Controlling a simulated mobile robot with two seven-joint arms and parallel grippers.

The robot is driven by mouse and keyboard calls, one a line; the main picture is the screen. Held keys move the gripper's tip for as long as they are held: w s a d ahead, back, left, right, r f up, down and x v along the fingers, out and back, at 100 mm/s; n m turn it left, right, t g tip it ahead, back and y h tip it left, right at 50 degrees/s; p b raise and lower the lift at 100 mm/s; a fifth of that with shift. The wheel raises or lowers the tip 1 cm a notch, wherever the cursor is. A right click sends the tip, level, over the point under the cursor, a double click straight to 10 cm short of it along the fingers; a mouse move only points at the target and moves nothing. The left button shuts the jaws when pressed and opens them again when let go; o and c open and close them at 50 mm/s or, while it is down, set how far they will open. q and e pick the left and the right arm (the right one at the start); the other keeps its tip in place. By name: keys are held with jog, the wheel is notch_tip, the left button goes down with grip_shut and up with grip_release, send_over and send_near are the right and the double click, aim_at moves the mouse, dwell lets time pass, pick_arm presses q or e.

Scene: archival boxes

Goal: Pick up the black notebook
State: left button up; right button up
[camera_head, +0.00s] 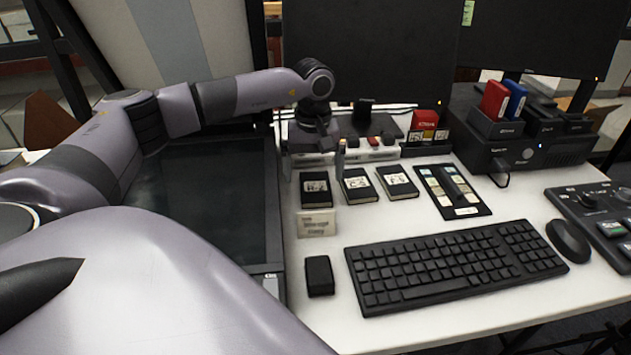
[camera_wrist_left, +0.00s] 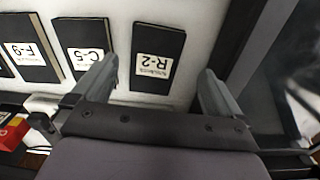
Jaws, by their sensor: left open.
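Three black notebooks with white labels lie in a row on the white desk. In the head view they are the left one (camera_head: 315,189), the middle one (camera_head: 358,186) and the right one (camera_head: 397,182). In the left wrist view they read R-2 (camera_wrist_left: 155,45), C-5 (camera_wrist_left: 83,38) and F-9 (camera_wrist_left: 30,45). My left gripper (camera_wrist_left: 158,70) is open and empty, with R-2 lined up between its fingers. In the head view the left gripper (camera_head: 320,150) is just behind the left notebook, partly hidden by its own wrist. My right gripper is not in view.
A dark screen tablet (camera_head: 205,215) lies left of the notebooks. In front are a small sign (camera_head: 316,224), a small black block (camera_head: 319,276) and a keyboard (camera_head: 450,266). A black card holder (camera_head: 452,190) is right; a white rack (camera_head: 370,153) stands behind.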

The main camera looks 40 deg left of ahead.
aim_at(316, 190)
pick_arm(q)
jog(key=f, duration=0.4)
jog(key=shift+w+f, duration=0.3)
jog(key=shift+f, duration=0.1)
jog(key=c, duration=1.1)
jog(key=shift+r, duration=0.1)
jog(key=shift+c, duration=0.2)
